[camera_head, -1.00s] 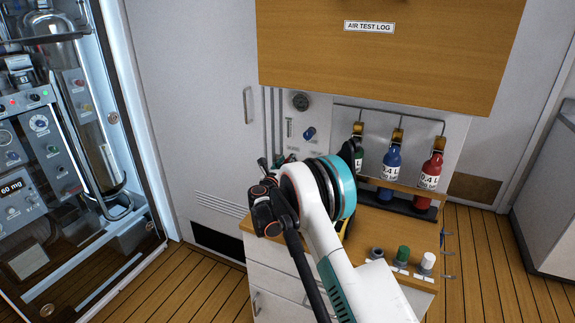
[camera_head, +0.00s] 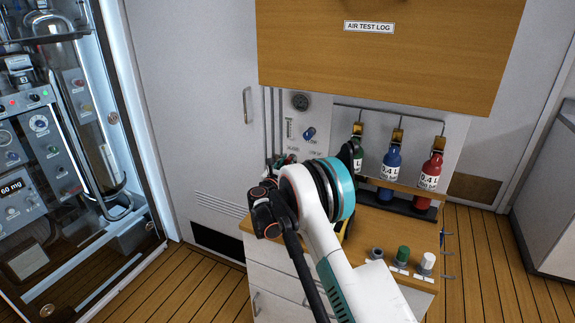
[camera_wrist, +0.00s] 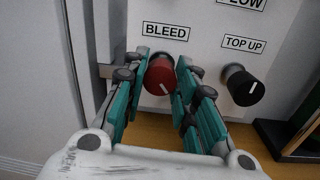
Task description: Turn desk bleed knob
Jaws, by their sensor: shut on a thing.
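The bleed knob (camera_wrist: 160,76) is red with a white pointer line and sits under the BLEED label (camera_wrist: 166,31) in the wrist view. My gripper (camera_wrist: 164,88) has its teal fingers on both sides of the knob and is shut on it. The white pointer line slants down to the right. In the head view my arm hides most of the knob area, and my gripper's fingers are hidden behind the arm.
A black knob (camera_wrist: 243,86) under the TOP UP label (camera_wrist: 244,43) is close to the right finger. Green, blue (camera_head: 391,164) and red (camera_head: 430,172) bottles stand right of my arm. Small caps (camera_head: 403,254) sit at the desk's front right.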

